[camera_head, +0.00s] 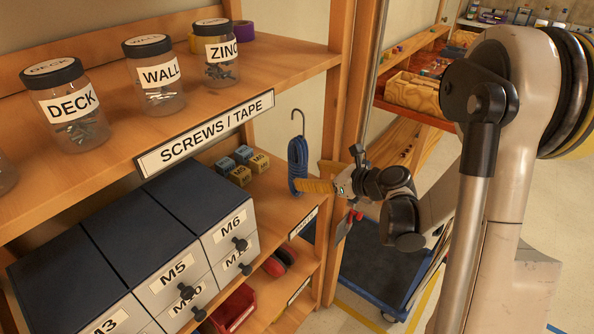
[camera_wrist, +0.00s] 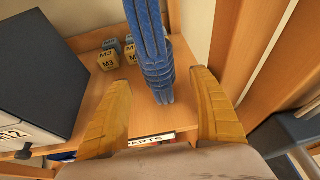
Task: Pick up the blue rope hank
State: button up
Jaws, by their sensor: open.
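The blue rope hank (camera_head: 297,165) hangs upright from a dark hook above the middle shelf, near the shelf's right end. In the wrist view the blue rope hank (camera_wrist: 151,55) stands in the upper middle, ahead of and between my two fingers. My gripper (camera_head: 305,186) has yellow fingers and is at the lower part of the hank in the head view, coming from the right. In the wrist view my gripper (camera_wrist: 163,105) is open, with a gap on each side of the hank. Whether a finger touches the rope cannot be told.
Small lettered blocks (camera_head: 243,165) stand left of the hank. A dark drawer cabinet (camera_head: 160,225) fills the shelf farther left. The upper shelf (camera_head: 285,62) holds labelled jars. A wooden post (camera_head: 341,120) rises close on the right, behind my gripper.

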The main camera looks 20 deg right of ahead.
jog(key=b+x, duration=0.2)
jog(key=x, duration=0.3)
jog(key=shift+w+a+f, duration=0.2)
jog(key=shift+f, duration=0.15)
jog(key=shift+r, duration=0.1)
jog(key=c, duration=1.5)
